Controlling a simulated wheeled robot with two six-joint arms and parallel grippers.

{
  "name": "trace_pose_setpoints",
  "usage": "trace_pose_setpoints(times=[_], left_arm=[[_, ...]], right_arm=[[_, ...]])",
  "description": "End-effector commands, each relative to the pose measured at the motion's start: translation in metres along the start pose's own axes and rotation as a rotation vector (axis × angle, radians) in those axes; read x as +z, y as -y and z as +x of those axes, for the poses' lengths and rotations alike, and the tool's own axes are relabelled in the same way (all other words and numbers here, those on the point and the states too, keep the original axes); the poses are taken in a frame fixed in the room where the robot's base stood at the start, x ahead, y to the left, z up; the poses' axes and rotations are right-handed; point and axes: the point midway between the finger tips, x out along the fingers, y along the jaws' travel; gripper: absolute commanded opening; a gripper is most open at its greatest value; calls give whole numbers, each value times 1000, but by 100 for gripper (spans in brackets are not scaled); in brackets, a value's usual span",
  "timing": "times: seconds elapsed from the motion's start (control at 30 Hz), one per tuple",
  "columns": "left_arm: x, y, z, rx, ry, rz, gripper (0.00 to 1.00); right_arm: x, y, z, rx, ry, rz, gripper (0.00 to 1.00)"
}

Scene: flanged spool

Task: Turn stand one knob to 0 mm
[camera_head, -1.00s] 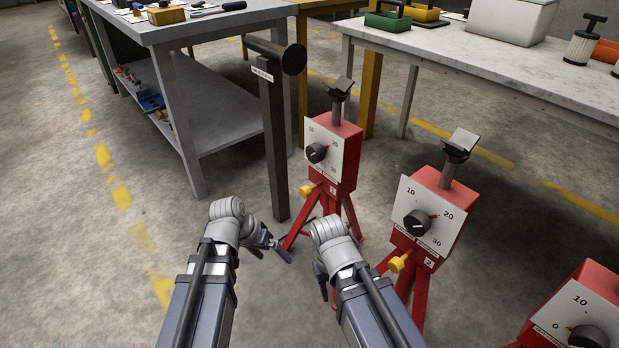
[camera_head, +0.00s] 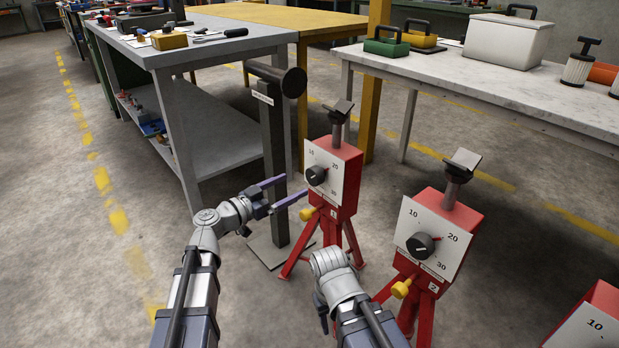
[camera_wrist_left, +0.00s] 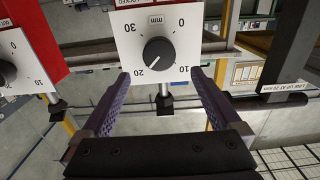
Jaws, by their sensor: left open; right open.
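Stand one (camera_head: 346,172) is a red box on a red tripod with a white dial plate. Its black knob (camera_head: 316,175) also shows in the left wrist view (camera_wrist_left: 158,52), where the dial appears upside down and the knob's white mark points close to 20. My left gripper (camera_head: 295,187) is open and empty, just short of the dial. In the left wrist view its fingers (camera_wrist_left: 160,78) lie either side of the plate's lower part, with the knob beyond them and apart. My right gripper (camera_head: 323,318) hangs low, pointing down in front of the tripod, mostly hidden by its wrist.
A second red stand (camera_head: 456,225), marked 2, is close on the right, and part of another (camera_head: 590,322) shows at the lower right. A dark post (camera_head: 274,165) stands left of stand one. A grey workbench (camera_head: 200,40) and a white table (camera_head: 480,85) stand behind.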

Motion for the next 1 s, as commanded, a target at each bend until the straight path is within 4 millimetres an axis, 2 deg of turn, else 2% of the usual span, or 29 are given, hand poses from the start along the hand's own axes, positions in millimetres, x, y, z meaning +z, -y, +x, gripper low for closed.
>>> trace_pose_setpoints(times=[0.3,0.5,0.9,1.0], left_arm=[[0,0,47,4,2,-1,98],[1,0,69,3,2,-2,98],[1,-1,76,2,2,-2,98],[1,-1,76,2,2,-2,88]], right_arm=[[0,0,0,0,0,0,50],[0,0,0,0,0,0,50],[0,0,0,0,0,0,50],[0,0,0,0,0,0,50]])
